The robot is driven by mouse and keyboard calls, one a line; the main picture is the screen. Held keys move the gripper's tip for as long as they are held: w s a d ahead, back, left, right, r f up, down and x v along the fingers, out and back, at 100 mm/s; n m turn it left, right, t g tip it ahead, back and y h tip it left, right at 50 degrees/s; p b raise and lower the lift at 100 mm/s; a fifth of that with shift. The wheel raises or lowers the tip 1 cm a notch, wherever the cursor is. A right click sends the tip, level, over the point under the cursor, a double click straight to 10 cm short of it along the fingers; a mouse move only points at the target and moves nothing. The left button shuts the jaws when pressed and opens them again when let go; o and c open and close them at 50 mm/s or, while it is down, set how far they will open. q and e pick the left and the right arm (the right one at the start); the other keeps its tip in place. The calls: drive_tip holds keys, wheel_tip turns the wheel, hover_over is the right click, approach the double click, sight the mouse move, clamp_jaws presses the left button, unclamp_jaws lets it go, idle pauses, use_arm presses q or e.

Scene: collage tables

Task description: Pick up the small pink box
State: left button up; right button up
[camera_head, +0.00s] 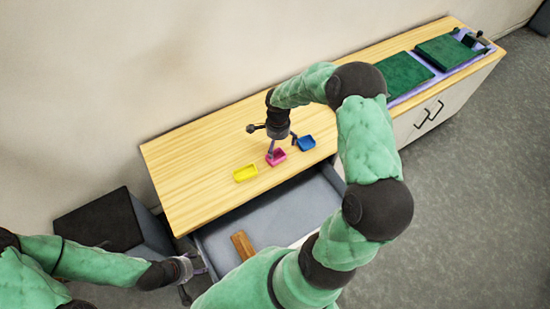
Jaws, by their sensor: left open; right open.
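The small pink box (276,158) is an open, tray-like box on the wooden tabletop, between a yellow box and a blue box. My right gripper (281,147) is directly over it, pointing down, with its fingers spread around or just above the box. Whether the fingers touch it cannot be told, and part of the pink box is hidden behind a finger. My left gripper (196,277) is open and empty at the lower left, below the table's front edge, away from the box.
A yellow box (245,173) lies left of the pink one and a blue box (306,143) lies close on its right. An open grey drawer (222,237) holding a wooden block (242,245) juts out below the tabletop (190,165). Green boards (403,75) lie at the far right.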

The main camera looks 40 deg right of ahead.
sight(277, 156)
wheel_tip(277, 156, down, 3)
drive_tip(key=shift+b, duration=0.35)
wheel_tip(277, 156, down, 5)
drive_tip(key=shift+a+f+b, duration=0.1)
drive_tip(key=shift+b, duration=1.05)
drive_tip(key=c, duration=0.9)
